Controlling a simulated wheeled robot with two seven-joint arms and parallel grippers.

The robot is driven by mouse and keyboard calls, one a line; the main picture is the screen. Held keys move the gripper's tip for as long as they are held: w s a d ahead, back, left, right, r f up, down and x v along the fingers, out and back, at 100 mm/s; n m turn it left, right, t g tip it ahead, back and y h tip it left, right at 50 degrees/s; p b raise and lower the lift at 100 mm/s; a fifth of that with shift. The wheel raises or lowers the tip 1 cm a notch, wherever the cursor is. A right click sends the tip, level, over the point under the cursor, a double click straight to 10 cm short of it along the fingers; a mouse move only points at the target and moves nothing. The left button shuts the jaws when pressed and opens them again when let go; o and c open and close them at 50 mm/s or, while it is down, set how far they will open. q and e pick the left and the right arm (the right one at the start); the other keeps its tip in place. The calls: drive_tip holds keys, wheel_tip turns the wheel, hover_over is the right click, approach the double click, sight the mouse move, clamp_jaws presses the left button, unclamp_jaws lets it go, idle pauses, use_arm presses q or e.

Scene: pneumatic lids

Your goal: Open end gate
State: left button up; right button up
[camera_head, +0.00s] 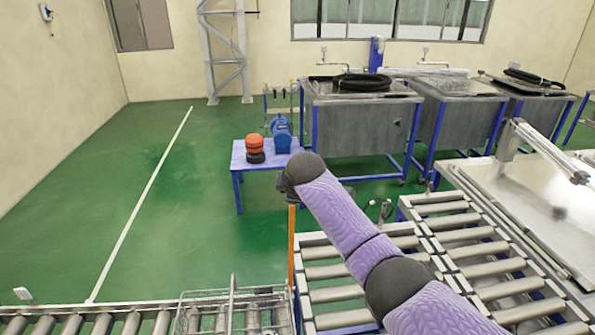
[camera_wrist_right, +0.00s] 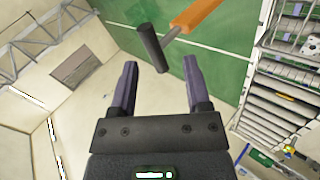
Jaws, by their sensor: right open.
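An orange bar (camera_head: 292,245), likely part of the end gate, stands upright at the left end of the roller conveyor (camera_head: 330,272). In the right wrist view the orange bar (camera_wrist_right: 197,14) joins a thin grey rod and a black cylindrical handle (camera_wrist_right: 151,48). My right gripper (camera_wrist_right: 160,66) is open and empty. The handle's near end shows between and just beyond its fingertips; contact cannot be told. In the head view my purple right arm reaches in from the lower right, its dark wrist above the bar; the fingers are hidden there. My left gripper is not in view.
A wire basket (camera_head: 232,310) sits on the front roller conveyor (camera_head: 60,322). A small blue table (camera_head: 262,155) holds an orange-and-black item and a blue device. Metal tanks (camera_head: 360,125) stand behind. The green floor (camera_head: 190,220) to the left is clear.

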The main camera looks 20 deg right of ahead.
drive_tip(key=v, duration=0.5)
drive_tip(key=shift+s+d+r, duration=0.1)
drive_tip(key=shift+r, duration=0.15)
